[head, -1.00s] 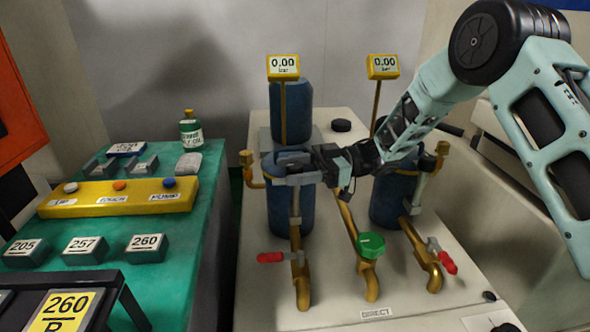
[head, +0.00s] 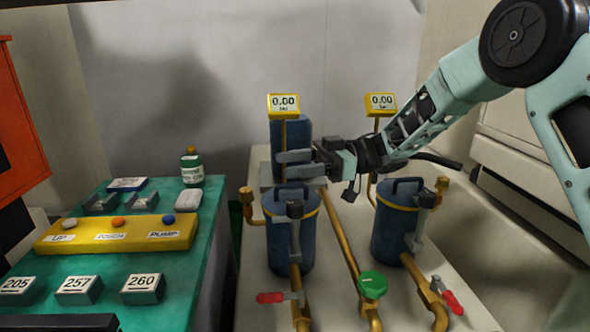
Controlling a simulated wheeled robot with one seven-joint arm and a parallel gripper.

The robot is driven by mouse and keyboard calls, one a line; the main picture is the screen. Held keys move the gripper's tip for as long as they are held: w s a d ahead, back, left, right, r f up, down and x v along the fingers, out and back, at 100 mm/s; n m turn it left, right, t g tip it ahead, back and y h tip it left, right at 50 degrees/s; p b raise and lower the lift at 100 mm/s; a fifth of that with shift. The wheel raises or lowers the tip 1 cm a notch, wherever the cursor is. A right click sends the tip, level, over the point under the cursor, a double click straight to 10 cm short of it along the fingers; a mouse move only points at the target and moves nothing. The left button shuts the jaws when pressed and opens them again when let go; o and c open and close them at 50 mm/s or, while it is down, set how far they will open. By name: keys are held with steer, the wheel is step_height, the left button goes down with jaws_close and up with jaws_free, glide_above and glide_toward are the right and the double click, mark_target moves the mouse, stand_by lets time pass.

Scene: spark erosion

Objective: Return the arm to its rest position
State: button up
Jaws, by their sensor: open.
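My gripper (head: 295,164) reaches in from the right in the head view, its two grey fingers pointing left. The fingers are apart with nothing between them. It is in the air above the left blue canister (head: 292,250), in front of a taller blue cylinder (head: 303,132) at the back, which it partly hides. My arm comes down from the upper right and is still stretched out over the bench.
The cream bench (head: 345,285) carries brass pipes, a green knob (head: 372,284), red-handled valves (head: 270,297) and a right blue canister (head: 393,240). Two yellow gauges (head: 284,106) read 0.00. A green table (head: 205,240) at left holds a yellow button panel (head: 115,233), labelled blocks and a bottle (head: 192,168).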

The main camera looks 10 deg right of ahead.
steer(key=w+a+r+m+t+h+p, duration=0.25)
steer(key=a+r+m+t, duration=0.25)
steer(key=t, duration=0.4)
steer(key=s+d+f+m+g+h+p, duration=0.1)
steer(key=s+d+h, duration=0.3)
steer(key=s, duration=0.7)
steer(key=s+d+f+m+g+h+p, duration=0.2)
steer(key=s+d+f+m+g+h, duration=0.1)
steer(key=s, duration=0.9)
steer(key=s+d+f+m+g+h+p, duration=0.1)
steer(key=s+d+f+m+h+p, duration=0.1)
steer(key=s+d+h, duration=0.4)
steer(key=s+f+m+h, duration=0.1)
steer(key=s, duration=0.4)
steer(key=shift+s+d+f+g+h, duration=0.2)
steer(key=shift+f+g+h, duration=0.1)
steer(key=shift+g+h, duration=0.1)
steer(key=shift+a, duration=0.1)
steer(key=shift+c, duration=0.3)
